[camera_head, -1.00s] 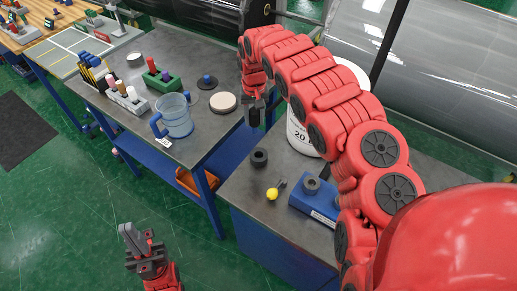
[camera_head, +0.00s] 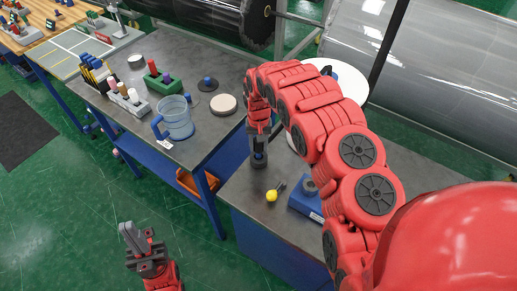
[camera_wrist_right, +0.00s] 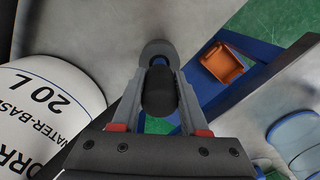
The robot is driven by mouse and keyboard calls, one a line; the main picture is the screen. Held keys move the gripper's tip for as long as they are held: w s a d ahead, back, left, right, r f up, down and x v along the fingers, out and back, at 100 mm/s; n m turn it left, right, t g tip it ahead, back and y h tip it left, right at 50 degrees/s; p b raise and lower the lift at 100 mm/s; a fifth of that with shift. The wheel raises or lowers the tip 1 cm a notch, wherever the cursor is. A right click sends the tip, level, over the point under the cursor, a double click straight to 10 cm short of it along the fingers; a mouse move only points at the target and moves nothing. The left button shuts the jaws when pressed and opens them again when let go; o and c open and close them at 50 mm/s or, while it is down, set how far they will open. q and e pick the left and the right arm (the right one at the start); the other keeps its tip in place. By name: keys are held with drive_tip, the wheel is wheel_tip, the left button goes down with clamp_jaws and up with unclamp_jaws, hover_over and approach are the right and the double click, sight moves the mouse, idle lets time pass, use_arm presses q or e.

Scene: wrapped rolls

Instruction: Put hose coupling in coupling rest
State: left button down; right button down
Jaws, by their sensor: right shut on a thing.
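My right gripper (camera_head: 258,147) is shut on a dark, rounded piece that I take to be the hose coupling (camera_wrist_right: 158,92). The coupling has a blue part at its far end.
A yellow ball-ended piece (camera_head: 271,196) and a blue block (camera_head: 304,205) with a dark round top are close by on the near bench. A white 20 L bucket (camera_wrist_right: 50,105) stands beside the gripper. A clear blue-handled jug (camera_head: 178,118) is on the left bench.

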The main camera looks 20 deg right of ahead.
drive_tip(key=shift+f+p, duration=0.35)
drive_tip(key=shift+f, duration=0.6)
drive_tip(key=shift+w+f, duration=0.15)
drive_tip(key=shift+f, duration=0.15)
drive_tip(key=shift+f, duration=0.15)
drive_tip(key=shift+c, duration=2.1)
unclamp_jaws()
drive_tip(key=shift+r, duration=0.2)
